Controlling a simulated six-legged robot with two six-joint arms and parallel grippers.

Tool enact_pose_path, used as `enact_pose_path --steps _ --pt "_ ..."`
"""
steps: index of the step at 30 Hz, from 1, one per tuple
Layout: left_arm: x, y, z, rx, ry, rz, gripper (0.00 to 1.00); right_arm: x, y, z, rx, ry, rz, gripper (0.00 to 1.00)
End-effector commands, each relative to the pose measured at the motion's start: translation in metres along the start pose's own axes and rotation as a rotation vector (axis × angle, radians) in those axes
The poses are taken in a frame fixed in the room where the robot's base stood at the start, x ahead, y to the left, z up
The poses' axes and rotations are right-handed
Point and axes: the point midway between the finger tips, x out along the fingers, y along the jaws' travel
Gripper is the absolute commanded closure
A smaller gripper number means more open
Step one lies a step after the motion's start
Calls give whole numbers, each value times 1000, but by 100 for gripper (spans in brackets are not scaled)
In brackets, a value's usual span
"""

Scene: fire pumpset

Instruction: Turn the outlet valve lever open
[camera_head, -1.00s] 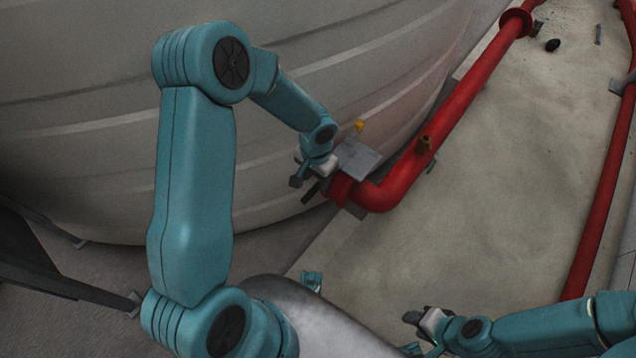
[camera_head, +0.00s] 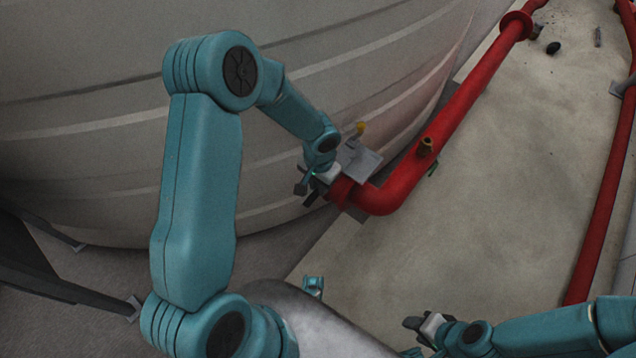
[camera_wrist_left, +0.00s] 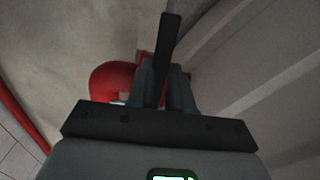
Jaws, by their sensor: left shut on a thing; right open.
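The outlet valve lever (camera_wrist_left: 169,45) is a dark flat bar in the left wrist view. It passes between the fingers of my left gripper (camera_wrist_left: 166,95) and sticks out beyond them. In the head view my left gripper (camera_head: 308,190) is shut on the lever beside the tank, at the near end of the red outlet pipe (camera_head: 385,198). The valve body is mostly hidden by the gripper and a grey plate (camera_head: 358,160). My right gripper (camera_head: 418,326) is open and empty at the lower right, away from the valve.
The large pale ribbed tank (camera_head: 350,70) stands close behind my left arm. Another red pipe (camera_head: 608,190) runs along the right. The concrete floor (camera_head: 500,190) between is mostly clear.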

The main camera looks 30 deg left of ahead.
Motion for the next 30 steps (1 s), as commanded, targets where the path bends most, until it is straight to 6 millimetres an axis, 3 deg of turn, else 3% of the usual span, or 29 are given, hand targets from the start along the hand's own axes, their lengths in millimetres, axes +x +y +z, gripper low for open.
enact_pose_path --steps 8,15,30 --pt "7 23 -2 -146 0 -1 100 33 12 -1 0 0 0 57" --pt "7 56 -10 -362 1 0 100 64 24 -3 4 4 0 57" --pt "3 115 -50 -838 -2 0 100 90 40 -13 29 30 3 57"
